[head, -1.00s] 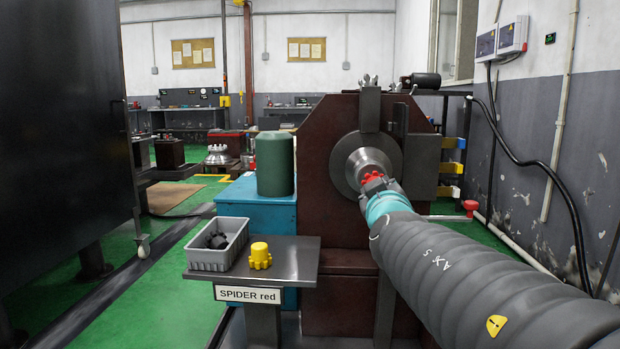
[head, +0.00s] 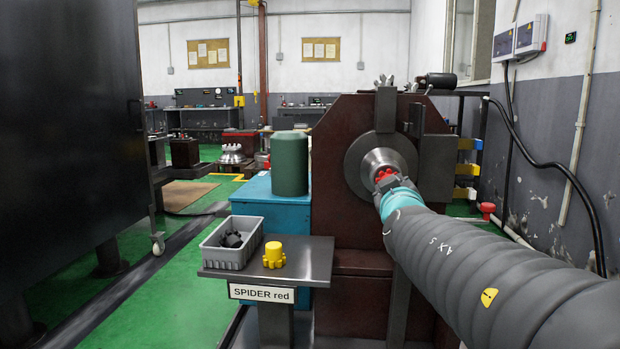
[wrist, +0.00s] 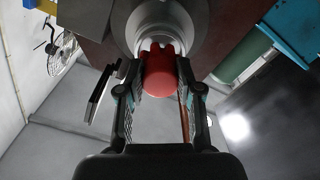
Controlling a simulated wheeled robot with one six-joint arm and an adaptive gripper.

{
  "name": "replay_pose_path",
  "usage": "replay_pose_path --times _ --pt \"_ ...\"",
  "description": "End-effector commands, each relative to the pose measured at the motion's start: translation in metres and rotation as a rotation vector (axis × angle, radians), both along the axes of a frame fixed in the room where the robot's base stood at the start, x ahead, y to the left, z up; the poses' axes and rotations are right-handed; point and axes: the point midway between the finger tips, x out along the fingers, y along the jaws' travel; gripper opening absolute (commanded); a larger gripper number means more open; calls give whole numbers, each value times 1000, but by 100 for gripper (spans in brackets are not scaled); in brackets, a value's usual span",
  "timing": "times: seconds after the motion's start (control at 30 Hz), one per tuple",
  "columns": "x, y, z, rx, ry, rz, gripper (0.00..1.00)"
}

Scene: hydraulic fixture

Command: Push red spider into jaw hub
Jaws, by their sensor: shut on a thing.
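The red spider (head: 385,174) is at the mouth of the steel jaw hub (head: 388,156), which is mounted on the brown fixture. My gripper (head: 388,184) is shut on the spider from the front. In the wrist view my gripper (wrist: 160,98) has a finger on each side of the spider (wrist: 160,75). The spider's far end reaches the round grey hub (wrist: 160,30). How deep it sits in the hub is hidden.
A yellow spider (head: 274,255) and a grey bin (head: 230,262) with dark parts stand on a small shelf (head: 318,262) labelled "SPIDER red". A green cylinder (head: 289,163) stands on a blue cabinet (head: 256,198). A black cable (head: 575,200) hangs at the right.

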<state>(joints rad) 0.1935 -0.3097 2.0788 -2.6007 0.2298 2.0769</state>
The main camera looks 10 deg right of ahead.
Motion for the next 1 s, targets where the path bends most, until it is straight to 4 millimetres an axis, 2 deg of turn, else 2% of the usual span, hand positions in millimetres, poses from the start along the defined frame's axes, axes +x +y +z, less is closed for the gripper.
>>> replay_pose_path --times 1.0 --pt "21 -7 0 0 1 -1 2"
